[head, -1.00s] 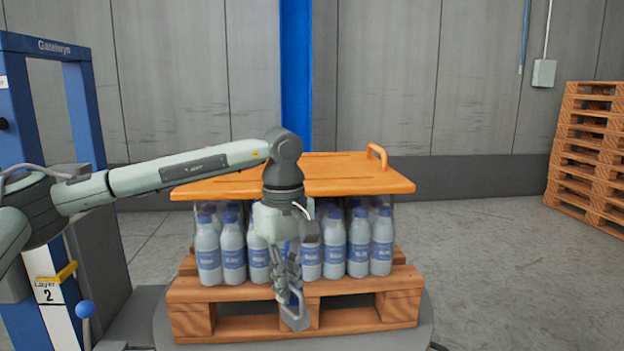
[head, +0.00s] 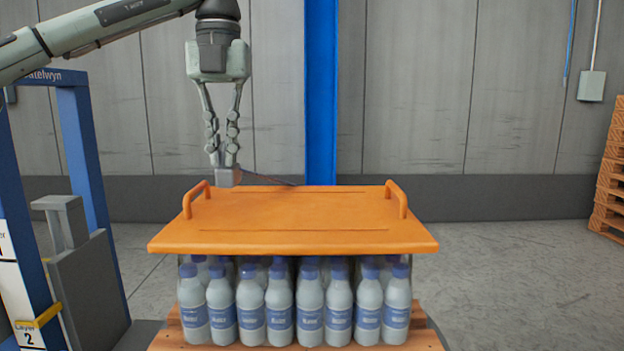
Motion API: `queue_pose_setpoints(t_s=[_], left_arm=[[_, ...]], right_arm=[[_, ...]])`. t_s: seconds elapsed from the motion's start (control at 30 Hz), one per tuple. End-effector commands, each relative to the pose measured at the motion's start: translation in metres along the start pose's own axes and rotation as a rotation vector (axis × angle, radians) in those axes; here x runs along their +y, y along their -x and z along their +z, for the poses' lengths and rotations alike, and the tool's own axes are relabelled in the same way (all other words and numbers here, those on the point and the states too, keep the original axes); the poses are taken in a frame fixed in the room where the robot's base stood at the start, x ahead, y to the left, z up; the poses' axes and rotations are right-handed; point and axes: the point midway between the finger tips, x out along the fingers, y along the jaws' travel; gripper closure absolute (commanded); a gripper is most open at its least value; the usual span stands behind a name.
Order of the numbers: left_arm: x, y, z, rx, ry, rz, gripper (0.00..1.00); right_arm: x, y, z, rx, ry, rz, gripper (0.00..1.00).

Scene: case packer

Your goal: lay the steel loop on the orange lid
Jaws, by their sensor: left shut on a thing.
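The orange lid (head: 290,215) lies flat on top of several bottles, with a raised handle at each side. My left gripper (head: 228,165) points down over the lid's back left part, just right of the left handle. Its fingers are closed on a small grey block. A thin dark strand, which looks like part of the steel loop (head: 270,178), runs from there to the right along the lid's back edge. Most of the loop is too thin to make out, and I cannot tell whether it touches the lid. My right gripper is out of view.
Blue-capped bottles (head: 309,303) stand in rows on a wooden pallet (head: 180,338) under the lid. A blue frame (head: 85,140) stands at the left. Stacked pallets (head: 612,180) are at the far right. The lid's middle and right are clear.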

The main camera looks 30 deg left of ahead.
Motion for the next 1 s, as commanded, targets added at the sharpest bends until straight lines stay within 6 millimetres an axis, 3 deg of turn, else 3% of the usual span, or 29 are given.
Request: queue_pose_setpoints(t_s=[0.1,0.27,0.77,1.0], left_arm=[[0.001,0.004,0.0,0.0,0.04,0.0,1.0],[-0.013,-0.008,0.008,0.005,0.048,0.003,1.0],[-0.092,-0.059,0.049,0.002,0.045,0.001,1.0],[-0.101,-0.075,0.054,0.004,0.046,0.001,1.0]], right_arm=[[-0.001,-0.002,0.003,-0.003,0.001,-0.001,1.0],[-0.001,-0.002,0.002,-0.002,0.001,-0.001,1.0],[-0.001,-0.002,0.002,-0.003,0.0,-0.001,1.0],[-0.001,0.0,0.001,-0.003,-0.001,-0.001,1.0]])
